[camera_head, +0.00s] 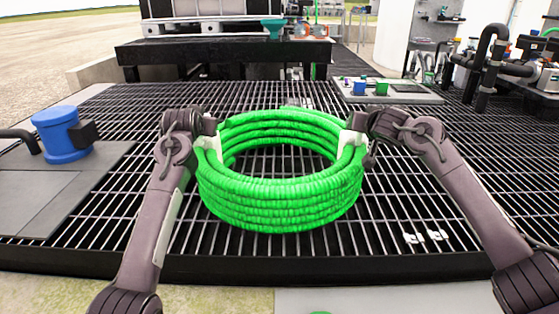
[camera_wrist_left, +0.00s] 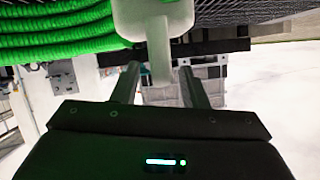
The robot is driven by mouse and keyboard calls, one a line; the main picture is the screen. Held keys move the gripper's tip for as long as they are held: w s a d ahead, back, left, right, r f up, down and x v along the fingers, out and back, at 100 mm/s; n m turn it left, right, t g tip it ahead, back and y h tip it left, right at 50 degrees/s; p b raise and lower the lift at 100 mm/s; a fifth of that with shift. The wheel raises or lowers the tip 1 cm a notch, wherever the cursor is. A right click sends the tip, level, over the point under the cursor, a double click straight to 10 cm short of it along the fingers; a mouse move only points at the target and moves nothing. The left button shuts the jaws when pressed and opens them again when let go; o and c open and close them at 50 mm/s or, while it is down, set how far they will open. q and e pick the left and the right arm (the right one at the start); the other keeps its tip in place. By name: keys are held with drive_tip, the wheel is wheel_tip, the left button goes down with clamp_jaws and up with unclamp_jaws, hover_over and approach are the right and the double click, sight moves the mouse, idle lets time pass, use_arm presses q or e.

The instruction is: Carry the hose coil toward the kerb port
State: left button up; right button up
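The green hose coil (camera_head: 280,205) lies flat, looped several times, on or just above the dark grating, between my two arms. White tabs stand at its left (camera_head: 209,146) and right (camera_head: 350,141) sides. My left gripper (camera_head: 212,138) is at the left tab. In the left wrist view, the left gripper (camera_wrist_left: 158,72) has its fingers apart on either side of the pale tab stem (camera_wrist_left: 158,55), with a gap showing at each side. My right gripper (camera_head: 357,132) is at the right tab; its fingers are too small to tell. I cannot pick out the kerb port.
The slatted grating (camera_head: 430,190) is mostly clear to the right of the coil. A blue capped fitting (camera_head: 60,135) stands on a grey plate at left. A dark bench (camera_head: 225,50) stands behind. A panel with blue and green blocks (camera_head: 390,95) and black pipes (camera_head: 487,75) are at back right.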

use_arm(q)
drive_tip(key=shift+x, duration=1.25)
use_arm(e)
drive_tip(key=shift+x, duration=1.25)
use_arm(q)
drive_tip(key=shift+c, duration=0.3)
use_arm(e)
drive_tip(key=shift+c, duration=0.3)
use_arm(q)
clamp_jaws()
use_arm(e)
clamp_jaws()
use_arm(q)
drive_tip(key=shift+r, duration=0.25)
use_arm(e)
drive_tip(key=shift+r, duration=0.2)
